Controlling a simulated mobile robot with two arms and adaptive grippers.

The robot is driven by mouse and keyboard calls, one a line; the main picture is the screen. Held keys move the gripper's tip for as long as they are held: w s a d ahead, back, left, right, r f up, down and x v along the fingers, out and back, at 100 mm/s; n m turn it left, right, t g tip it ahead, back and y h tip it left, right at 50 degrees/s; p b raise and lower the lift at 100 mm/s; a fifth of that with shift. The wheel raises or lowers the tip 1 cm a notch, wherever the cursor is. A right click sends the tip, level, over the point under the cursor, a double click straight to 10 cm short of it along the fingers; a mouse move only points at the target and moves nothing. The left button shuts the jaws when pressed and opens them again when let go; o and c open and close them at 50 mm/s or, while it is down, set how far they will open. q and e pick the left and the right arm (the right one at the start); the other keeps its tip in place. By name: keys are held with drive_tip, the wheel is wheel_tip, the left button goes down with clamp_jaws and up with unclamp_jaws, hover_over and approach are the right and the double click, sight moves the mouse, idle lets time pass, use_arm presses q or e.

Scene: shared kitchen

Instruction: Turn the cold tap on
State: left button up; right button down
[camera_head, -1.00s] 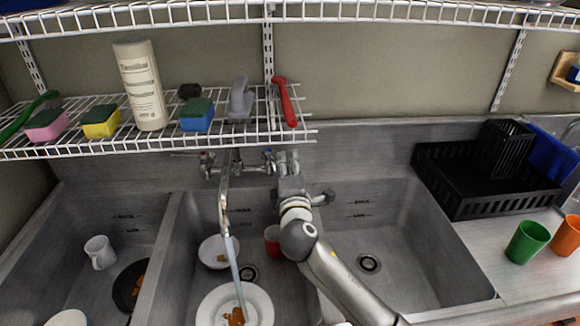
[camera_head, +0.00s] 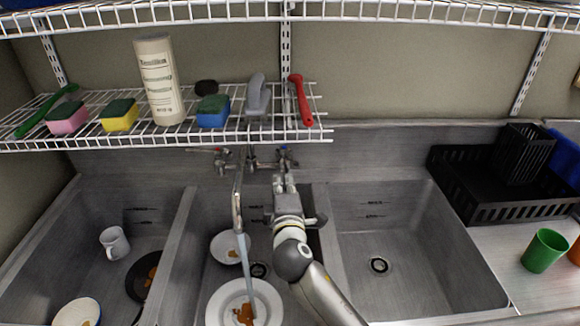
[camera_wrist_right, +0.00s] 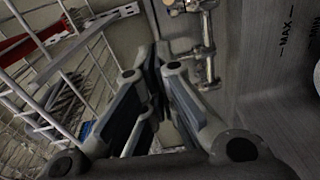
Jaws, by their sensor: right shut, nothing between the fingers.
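The wall tap (camera_head: 238,200) has a long spout over the middle basin. Its cold handle (camera_head: 284,152), with a blue mark, is on the right, and the hot handle (camera_head: 220,152), with a red mark, is on the left. A pale stream of water (camera_head: 245,268) runs from the spout onto a plate. My right gripper (camera_head: 285,178) is shut and empty, just below and in front of the cold handle, apparently apart from it. In the right wrist view the shut fingers (camera_wrist_right: 160,55) are left of the metal tap pipework (camera_wrist_right: 203,40). My left gripper is not in view.
A wire shelf (camera_head: 150,138) with sponges, a bottle and a red-handled brush (camera_head: 300,100) hangs above the tap. The middle basin holds a large plate (camera_head: 222,308) and a bowl (camera_head: 228,258). The right basin (camera_head: 410,250) is empty. A black rack (camera_head: 480,212) stands at right.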

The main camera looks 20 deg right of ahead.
sight(290, 158)
drive_tip(key=w+d+f+m+p, duration=0.1)
drive_tip(key=w+d+f+p, duration=0.1)
drive_tip(key=w, duration=0.7)
drive_tip(key=shift+d+y+p, duration=0.3)
drive_tip(key=shift+d+p, duration=0.3)
drive_tip(key=shift+d, duration=0.05)
drive_tip(key=shift+w, duration=0.1)
